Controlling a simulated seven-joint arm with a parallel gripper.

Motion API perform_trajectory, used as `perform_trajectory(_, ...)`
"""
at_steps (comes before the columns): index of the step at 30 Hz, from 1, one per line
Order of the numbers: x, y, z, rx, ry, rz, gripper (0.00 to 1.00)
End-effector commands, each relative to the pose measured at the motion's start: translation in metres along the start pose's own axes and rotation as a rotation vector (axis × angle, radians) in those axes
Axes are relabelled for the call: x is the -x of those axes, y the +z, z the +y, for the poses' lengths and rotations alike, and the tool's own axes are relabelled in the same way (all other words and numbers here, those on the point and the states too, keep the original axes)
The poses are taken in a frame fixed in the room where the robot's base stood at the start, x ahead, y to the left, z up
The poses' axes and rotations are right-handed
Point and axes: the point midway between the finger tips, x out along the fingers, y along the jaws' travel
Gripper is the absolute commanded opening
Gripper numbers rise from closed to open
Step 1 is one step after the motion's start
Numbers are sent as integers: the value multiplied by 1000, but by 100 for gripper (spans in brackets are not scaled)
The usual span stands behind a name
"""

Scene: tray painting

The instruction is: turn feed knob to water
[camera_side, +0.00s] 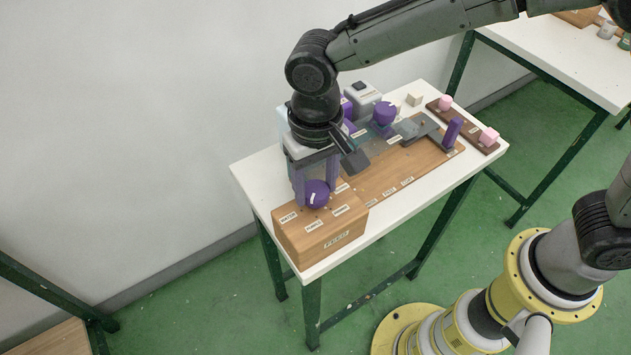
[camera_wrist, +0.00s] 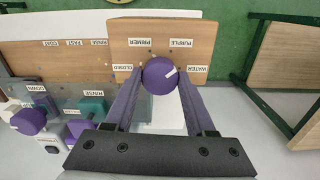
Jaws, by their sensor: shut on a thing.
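The feed knob (camera_side: 317,193) is a round purple knob with a white pointer mark, on a wooden block (camera_side: 335,238) at the near left end of the table. In the wrist view the knob (camera_wrist: 158,84) sits among the labels CLOSED (camera_wrist: 122,67), PRIMER (camera_wrist: 139,42), PURPLE (camera_wrist: 181,43) and WATER (camera_wrist: 192,69). Its white mark points up and right, roughly toward WATER. My gripper (camera_wrist: 160,76) is shut on the knob, with one purple finger on each side. In the side view my gripper (camera_side: 316,182) comes down on it from above.
A wooden board with a grey slide (camera_side: 422,130) and a purple handle (camera_side: 452,132) lies behind the block. Another purple knob (camera_side: 384,112) and a brown strip with pink cubes (camera_side: 445,102) stand farther back. The table's front edge is close to the block.

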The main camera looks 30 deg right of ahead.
Motion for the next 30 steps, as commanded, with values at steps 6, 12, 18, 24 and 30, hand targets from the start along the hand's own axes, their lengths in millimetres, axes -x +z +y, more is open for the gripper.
perform_trajectory(6,0,0,0,-205,0,0,0)
perform_trajectory(12,0,0,0,-387,-1,0,0)
perform_trajectory(18,1,0,0,-539,-1,1,0)
perform_trajectory(24,1,0,0,-646,-1,1,0)
perform_trajectory(30,1,0,0,-706,-1,1,0)
